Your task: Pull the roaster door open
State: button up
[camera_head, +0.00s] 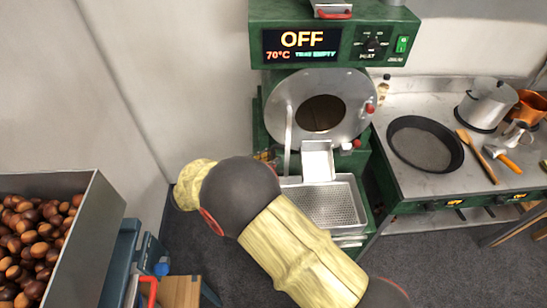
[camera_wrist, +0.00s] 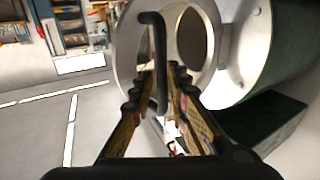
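The green roaster (camera_head: 318,20) stands at the top middle of the head view. Its display reads OFF, 70°C and what looks like TRAY EMPTY. In the wrist view the dark bar handle (camera_wrist: 153,45) rises in front of the door (camera_wrist: 125,45). My gripper (camera_wrist: 158,85) has one finger on each side of the handle's lower part. Whether the fingers press on it is unclear.
A perforated metal tray (camera_head: 328,207) sits below the roaster's chute (camera_head: 317,162). A stove with a black pan (camera_head: 425,145) and a pot (camera_head: 487,105) stands to the right. A bin (camera_head: 95,235) of chestnuts is at left. Grey floor (camera_wrist: 45,125) is clear at left in the wrist view.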

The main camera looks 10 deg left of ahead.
jog(key=v, duration=0.6)
jog(key=shift+s+a, duration=0.1)
jog(key=shift+a, duration=0.05)
